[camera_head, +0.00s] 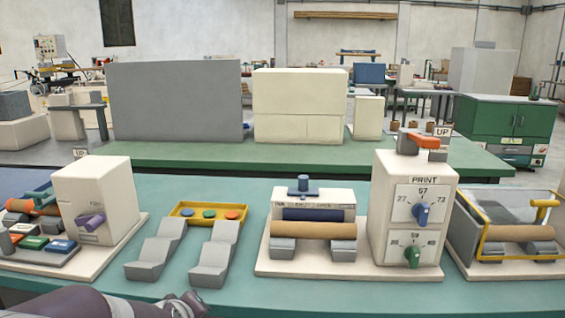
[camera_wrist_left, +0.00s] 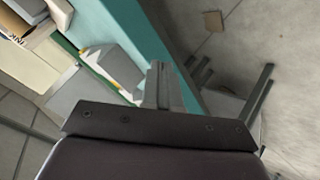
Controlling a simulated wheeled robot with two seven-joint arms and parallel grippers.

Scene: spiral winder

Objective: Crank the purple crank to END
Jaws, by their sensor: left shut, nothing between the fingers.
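The purple crank (camera_head: 90,222) is a short knob, tilted, on the front face of a white box (camera_head: 102,185) at the left of the teal bench. Small lettering above the crank is too small to read, so I cannot make out an END mark. My left gripper (camera_head: 187,304) is low at the front edge of the bench, to the right of and below the crank, and apart from it. In the left wrist view its fingers (camera_wrist_left: 158,70) are together with nothing between them. My right gripper is in neither view.
Grey angled blocks (camera_head: 155,250) and a yellow tray (camera_head: 208,214) with coloured buttons stand right of the box. Coloured keys (camera_head: 32,243) lie left of the crank. A white machine with a blue dial (camera_head: 422,213) and a tan roller (camera_head: 313,230) stands further right.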

